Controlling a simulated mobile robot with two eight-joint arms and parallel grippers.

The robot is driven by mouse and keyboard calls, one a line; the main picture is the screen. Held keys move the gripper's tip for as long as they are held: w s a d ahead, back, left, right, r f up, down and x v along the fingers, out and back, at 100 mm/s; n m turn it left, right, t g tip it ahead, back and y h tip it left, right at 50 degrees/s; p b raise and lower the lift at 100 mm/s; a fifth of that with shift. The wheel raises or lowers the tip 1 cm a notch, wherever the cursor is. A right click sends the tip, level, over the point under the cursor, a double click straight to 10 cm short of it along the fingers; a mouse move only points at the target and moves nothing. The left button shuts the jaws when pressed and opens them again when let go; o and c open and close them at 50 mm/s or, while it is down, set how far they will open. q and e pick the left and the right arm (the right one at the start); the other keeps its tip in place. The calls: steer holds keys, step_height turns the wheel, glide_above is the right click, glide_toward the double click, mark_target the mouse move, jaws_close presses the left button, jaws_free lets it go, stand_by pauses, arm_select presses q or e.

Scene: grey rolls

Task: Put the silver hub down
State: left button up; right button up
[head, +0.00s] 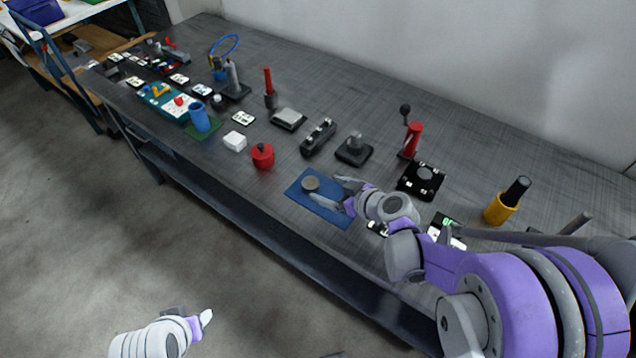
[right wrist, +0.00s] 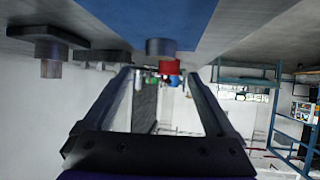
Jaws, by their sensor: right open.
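The silver hub (head: 311,184), a short grey cylinder, stands on the left part of the blue mat (head: 309,203). In the right wrist view, which is upside down, the hub (right wrist: 160,47) rests against the blue mat (right wrist: 165,15), beyond the fingertips. My right gripper (head: 332,190) is open and empty, low over the mat just right of the hub. Its two fingers (right wrist: 162,82) are wide apart with nothing between them touching. My left gripper (head: 204,320) hangs over the floor at the lower left, away from the table; its finger gap does not show clearly.
A red canister (head: 263,156) and a white box (head: 235,141) stand left of the mat. A grey block on a dark base (head: 354,149) and a black fixture (head: 421,180) stand behind and to the right. The table's front edge is close to the mat.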

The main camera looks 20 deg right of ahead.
steer(key=v, duration=0.5)
steer(key=s+a, duration=0.1)
steer(key=s+a+g, duration=0.1)
steer(key=s, duration=0.1)
steer(key=s+a+m+g, duration=0.1)
steer(key=shift+s+a+f+h, duration=0.1)
steer(key=shift+s+f+h, duration=0.1)
steer(key=shift+s+h, duration=0.1)
steer(key=s+f+m+g+h, duration=0.1)
steer(key=s+m+g+h, duration=0.2)
steer(key=s, duration=1.1)
steer(key=shift+s+d+m+g+h, duration=0.15)
steer(key=shift+d+m+g+h, duration=0.2)
steer(key=shift+m+h, duration=0.5)
